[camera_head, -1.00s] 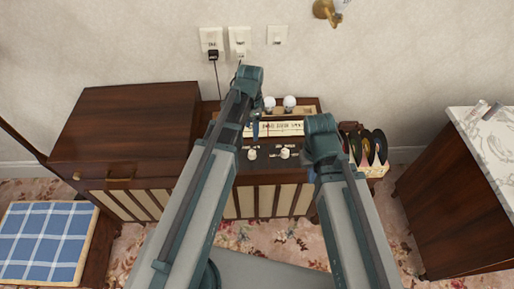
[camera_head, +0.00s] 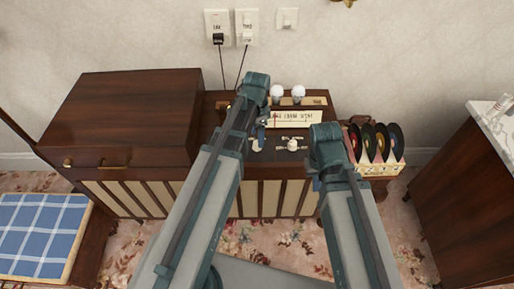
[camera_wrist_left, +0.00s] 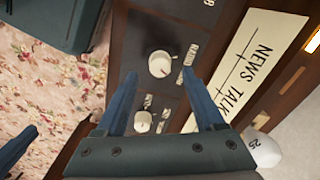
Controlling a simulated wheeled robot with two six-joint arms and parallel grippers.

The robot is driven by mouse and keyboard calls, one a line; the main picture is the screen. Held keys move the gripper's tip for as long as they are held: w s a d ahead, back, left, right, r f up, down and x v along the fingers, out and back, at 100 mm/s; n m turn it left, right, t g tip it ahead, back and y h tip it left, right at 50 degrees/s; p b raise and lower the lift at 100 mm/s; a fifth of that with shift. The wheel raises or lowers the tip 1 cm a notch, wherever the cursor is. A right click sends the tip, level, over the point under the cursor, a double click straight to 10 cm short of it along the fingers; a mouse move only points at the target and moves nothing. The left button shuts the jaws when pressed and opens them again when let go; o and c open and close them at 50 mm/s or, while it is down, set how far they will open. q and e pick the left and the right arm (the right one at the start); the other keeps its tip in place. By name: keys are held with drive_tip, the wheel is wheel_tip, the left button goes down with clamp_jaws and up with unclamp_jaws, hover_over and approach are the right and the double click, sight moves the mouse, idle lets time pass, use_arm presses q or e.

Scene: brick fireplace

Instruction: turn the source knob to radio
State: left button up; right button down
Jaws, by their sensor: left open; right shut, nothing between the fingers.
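Two white knobs sit on the dark front panel of a wooden radio cabinet (camera_head: 212,122). The left knob (camera_head: 257,145) has the word RADIO printed beside it in the left wrist view (camera_wrist_left: 160,64). The right knob (camera_head: 293,145) is lower in the wrist view (camera_wrist_left: 142,121). My left gripper (camera_head: 262,122) is open above the panel. Its blue fingers (camera_wrist_left: 158,82) appear on either side of the left knob; I cannot tell whether they touch it. The knob's pointer is too small to read. My right gripper (camera_head: 317,184) is shut and empty, right of the knobs.
Behind the knobs are a cream dial strip (camera_head: 295,119) and two white bulbs (camera_head: 298,92). A closed wooden box (camera_head: 130,110) stands left. A record rack (camera_head: 391,168) stands right, with a marble-topped cabinet (camera_head: 470,160) beyond it.

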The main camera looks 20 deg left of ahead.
use_arm(q)
drive_tip(key=shift+f+b, duration=1.45)
drive_tip(key=shift+f, duration=0.5)
clamp_jaws()
